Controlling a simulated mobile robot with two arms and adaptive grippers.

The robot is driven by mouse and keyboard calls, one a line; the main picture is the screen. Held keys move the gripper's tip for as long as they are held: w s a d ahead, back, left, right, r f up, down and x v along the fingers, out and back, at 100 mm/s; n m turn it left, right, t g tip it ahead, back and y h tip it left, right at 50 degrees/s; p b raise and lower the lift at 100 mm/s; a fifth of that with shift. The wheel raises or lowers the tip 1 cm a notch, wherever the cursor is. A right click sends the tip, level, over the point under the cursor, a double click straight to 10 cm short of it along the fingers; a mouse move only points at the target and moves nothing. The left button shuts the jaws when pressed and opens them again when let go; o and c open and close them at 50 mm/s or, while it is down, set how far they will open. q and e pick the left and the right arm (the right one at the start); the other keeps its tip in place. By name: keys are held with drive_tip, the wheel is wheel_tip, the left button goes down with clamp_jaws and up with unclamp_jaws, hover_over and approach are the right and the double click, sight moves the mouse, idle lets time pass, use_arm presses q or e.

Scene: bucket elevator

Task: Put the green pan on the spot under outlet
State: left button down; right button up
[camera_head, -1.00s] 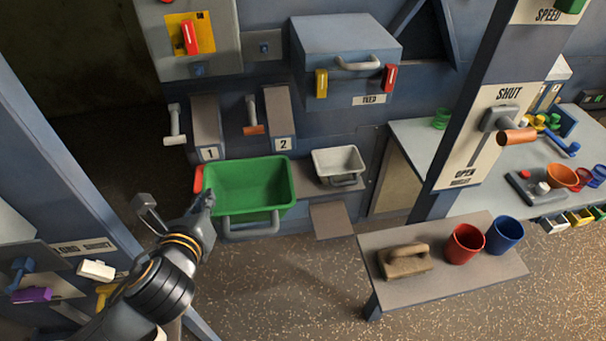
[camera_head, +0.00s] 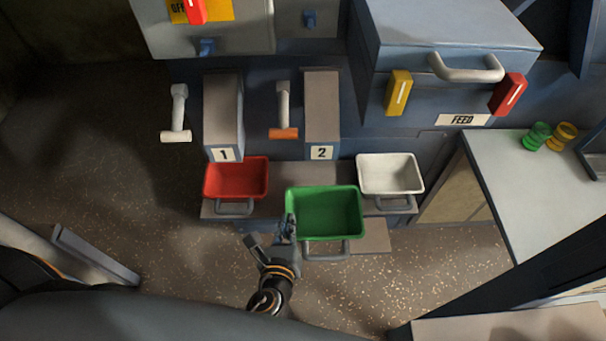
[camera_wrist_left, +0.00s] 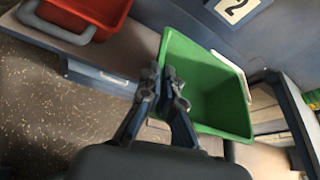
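The green pan (camera_head: 324,211) is an empty rectangular tub with a grey front handle. My left gripper (camera_head: 288,222) is shut on its left rim; the wrist view shows the fingers (camera_wrist_left: 164,80) close together on the wall of the pan (camera_wrist_left: 207,84). The pan appears roughly level, in front of and below outlet 2 (camera_head: 321,120), overlapping the shelf's front edge in the picture. Whether it touches the shelf is unclear. The shelf (camera_head: 277,204) spot below outlet 2 is partly hidden by the pan. My right gripper is not in view.
A red pan (camera_head: 236,179) sits on the shelf under outlet 1 (camera_head: 224,125), left of the green pan. A white pan (camera_head: 390,174) stands to the right. Between them is a gap. A feed box (camera_head: 450,50) and a worktable (camera_head: 490,190) are at right.

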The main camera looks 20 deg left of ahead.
sight(288, 201)
use_arm(q)
drive_tip(key=w, duration=0.1)
drive_tip(key=w+a, duration=0.1)
drive_tip(key=w, duration=0.2)
drive_tip(key=shift+w+a+r+p, duration=0.2)
drive_tip(key=shift+w+r+p, duration=0.1)
drive_tip(key=shift+w+p, duration=0.1)
drive_tip(key=w+a+p, duration=0.1)
drive_tip(key=w+a, duration=0.2)
drive_tip(key=w, duration=0.9)
drive_tip(key=f+b, duration=0.1)
drive_tip(key=f, duration=0.2)
drive_tip(key=f+b, duration=0.1)
drive_tip(key=f, duration=0.2)
drive_tip(key=shift+a+f, duration=0.2)
drive_tip(key=shift+f, duration=0.1)
drive_tip(key=shift+w+f, duration=0.2)
drive_tip(key=shift+f, duration=0.2)
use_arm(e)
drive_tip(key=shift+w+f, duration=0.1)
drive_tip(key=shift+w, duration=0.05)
use_arm(q)
drive_tip(key=shift+f+b, duration=0.2)
drive_tip(key=shift+b, duration=0.2)
drive_tip(key=c, duration=1.5)
unclamp_jaws()
drive_tip(key=shift+s, duration=0.1)
drive_tip(key=shift+a, duration=0.1)
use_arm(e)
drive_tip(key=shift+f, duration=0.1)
